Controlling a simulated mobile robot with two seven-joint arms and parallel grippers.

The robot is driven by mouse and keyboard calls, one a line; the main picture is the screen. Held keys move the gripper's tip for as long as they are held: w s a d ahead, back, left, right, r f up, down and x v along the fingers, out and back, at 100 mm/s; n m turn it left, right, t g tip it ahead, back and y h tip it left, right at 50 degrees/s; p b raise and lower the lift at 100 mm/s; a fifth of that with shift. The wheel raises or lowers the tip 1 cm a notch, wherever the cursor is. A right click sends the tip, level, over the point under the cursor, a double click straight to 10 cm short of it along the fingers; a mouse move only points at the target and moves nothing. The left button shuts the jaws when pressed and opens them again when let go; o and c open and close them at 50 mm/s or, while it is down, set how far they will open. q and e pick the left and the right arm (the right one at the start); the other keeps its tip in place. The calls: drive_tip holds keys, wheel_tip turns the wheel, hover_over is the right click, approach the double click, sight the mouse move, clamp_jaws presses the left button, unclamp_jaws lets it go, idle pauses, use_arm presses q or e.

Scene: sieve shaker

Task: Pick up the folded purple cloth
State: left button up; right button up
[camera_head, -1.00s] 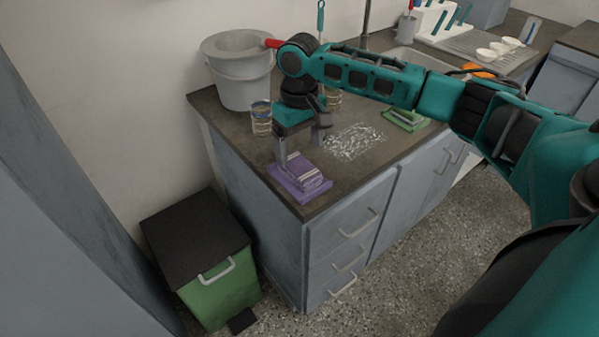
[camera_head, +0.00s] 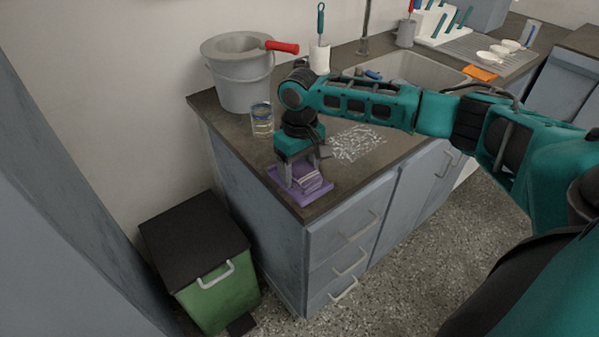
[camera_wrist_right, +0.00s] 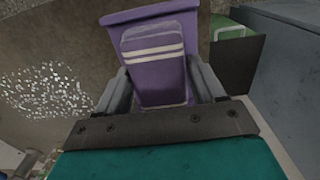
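The folded purple cloth (camera_head: 308,179), with pale stripes, lies on a wider flat purple base (camera_head: 316,192) near the counter's front corner. My right gripper (camera_head: 303,184) points down over it, its fingers apart. In the right wrist view the folded cloth (camera_wrist_right: 154,66) lies between the two fingers (camera_wrist_right: 160,88), one on each side. The base (camera_wrist_right: 112,20) reaches out past the cloth there. Whether the fingers touch the cloth is hard to tell. My left gripper is not in view.
A glass (camera_head: 262,122) and a grey bucket (camera_head: 242,85) stand behind the gripper. White bits (camera_head: 356,143) are scattered on the counter to the right. A green bin (camera_head: 216,290) with a dark lid stands on the floor, below left. The sink (camera_head: 400,72) is farther back.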

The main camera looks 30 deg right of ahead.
sight(300, 167)
drive_tip(key=c, duration=0.6)
drive_tip(key=shift+r, duration=0.1)
wheel_tip(300, 167, up, 20)
drive_tip(key=p, duration=0.3)
